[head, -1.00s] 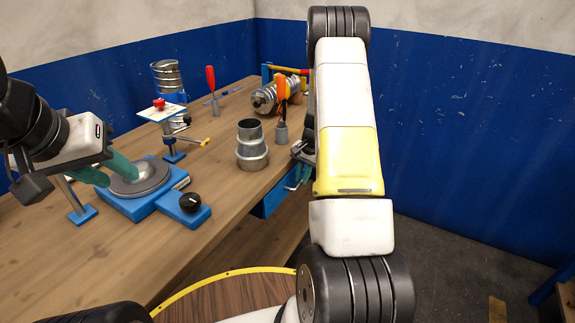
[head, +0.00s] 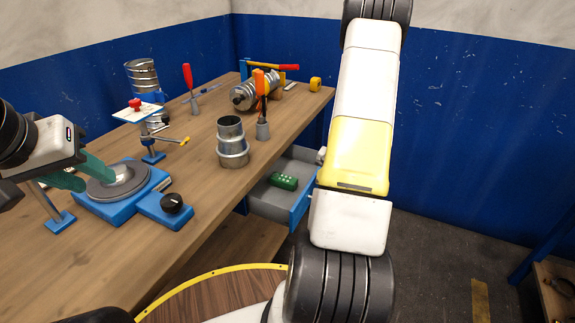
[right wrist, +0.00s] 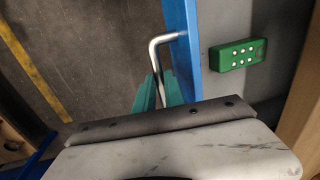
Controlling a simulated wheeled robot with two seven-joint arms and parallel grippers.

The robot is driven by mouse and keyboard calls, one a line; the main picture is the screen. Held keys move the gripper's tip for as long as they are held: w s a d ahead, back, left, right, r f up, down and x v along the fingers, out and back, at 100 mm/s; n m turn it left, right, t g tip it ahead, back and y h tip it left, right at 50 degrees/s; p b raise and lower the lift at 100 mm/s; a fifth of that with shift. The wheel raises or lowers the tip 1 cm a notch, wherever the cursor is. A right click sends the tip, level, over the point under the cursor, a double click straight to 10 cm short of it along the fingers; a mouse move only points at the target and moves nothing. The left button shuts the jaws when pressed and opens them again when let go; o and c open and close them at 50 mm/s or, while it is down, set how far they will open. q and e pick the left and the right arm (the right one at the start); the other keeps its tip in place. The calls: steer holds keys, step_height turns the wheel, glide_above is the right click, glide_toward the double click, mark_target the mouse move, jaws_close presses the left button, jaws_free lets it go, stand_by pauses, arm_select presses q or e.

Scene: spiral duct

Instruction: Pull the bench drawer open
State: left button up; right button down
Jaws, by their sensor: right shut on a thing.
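The bench drawer (head: 262,203) stands open, pulled out from under the bench's right edge. It has a grey inside and a blue front (head: 300,208); the front also shows in the right wrist view (right wrist: 190,30). A metal bar handle (right wrist: 158,42) sticks out from the front. My right gripper (right wrist: 158,90) is shut on this handle with its teal fingers. In the head view my right arm hides the gripper and handle. A green box with white dots (head: 284,181) lies in the drawer. My left gripper (head: 84,175) is open by the blue turntable (head: 120,182).
The wooden bench (head: 200,200) carries a stepped metal duct piece (head: 232,145), a lying metal duct (head: 257,92), a red-handled tool (head: 188,80) and a yellow tape roll (head: 316,85). The floor to the right is mostly clear. A wooden crate (head: 556,290) stands at the lower right.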

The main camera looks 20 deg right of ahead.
steer(key=s+d, duration=0.6)
steer(key=s, duration=0.1)
steer(key=shift+d, duration=0.15)
steer(key=c, duration=1.4)
jaws_free()
steer(key=shift+c, duration=0.2)
step_height(320, 180, up, 8)
steer(key=s, duration=0.1)
steer(key=shift+d+f, duration=0.15)
steer(key=shift+d, duration=0.3)
